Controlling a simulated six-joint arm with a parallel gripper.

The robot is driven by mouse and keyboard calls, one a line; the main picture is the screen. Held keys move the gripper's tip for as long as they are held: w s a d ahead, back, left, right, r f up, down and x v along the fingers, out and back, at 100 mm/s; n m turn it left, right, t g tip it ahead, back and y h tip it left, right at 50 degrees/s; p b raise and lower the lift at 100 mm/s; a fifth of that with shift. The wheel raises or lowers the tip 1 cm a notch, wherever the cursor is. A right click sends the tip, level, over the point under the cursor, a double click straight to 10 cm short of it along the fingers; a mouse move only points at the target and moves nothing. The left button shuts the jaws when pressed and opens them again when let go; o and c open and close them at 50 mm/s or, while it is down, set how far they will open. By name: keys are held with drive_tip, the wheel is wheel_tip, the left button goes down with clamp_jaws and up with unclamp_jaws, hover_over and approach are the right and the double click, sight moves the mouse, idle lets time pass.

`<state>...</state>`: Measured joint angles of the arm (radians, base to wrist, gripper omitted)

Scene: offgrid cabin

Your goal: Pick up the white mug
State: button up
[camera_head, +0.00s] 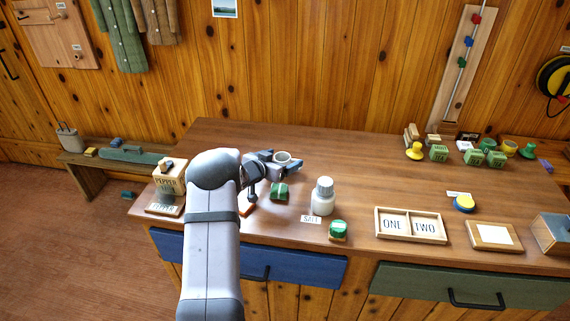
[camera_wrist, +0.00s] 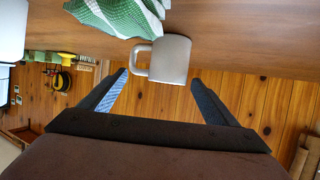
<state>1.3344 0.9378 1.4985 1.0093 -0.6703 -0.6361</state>
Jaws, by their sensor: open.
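The white mug (camera_head: 283,158) stands on the wooden counter, partly hidden by my gripper in the head view. The wrist view shows the mug (camera_wrist: 170,60) upside down in the picture, with its handle toward the left. My gripper (camera_head: 274,164) is open and low over the counter at the mug. In the wrist view the mug lies between the lines of the two spread fingers (camera_wrist: 160,76), at about their tips. A gap shows on each side, and I see no grip on the mug.
A green-and-white checked cloth (camera_wrist: 112,14) lies close to the mug; it looks like the green bundle (camera_head: 279,191) in the head view. A white-grey shaker (camera_head: 322,196) and a green-lidded jar (camera_head: 338,231) stand to the right. The counter's middle (camera_head: 365,170) is clear.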

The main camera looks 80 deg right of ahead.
drive_tip(key=shift+s+d+f, duration=0.1)
drive_tip(key=shift+d, duration=0.1)
drive_tip(key=shift+c, duration=0.4)
drive_tip(key=c, duration=1.5)
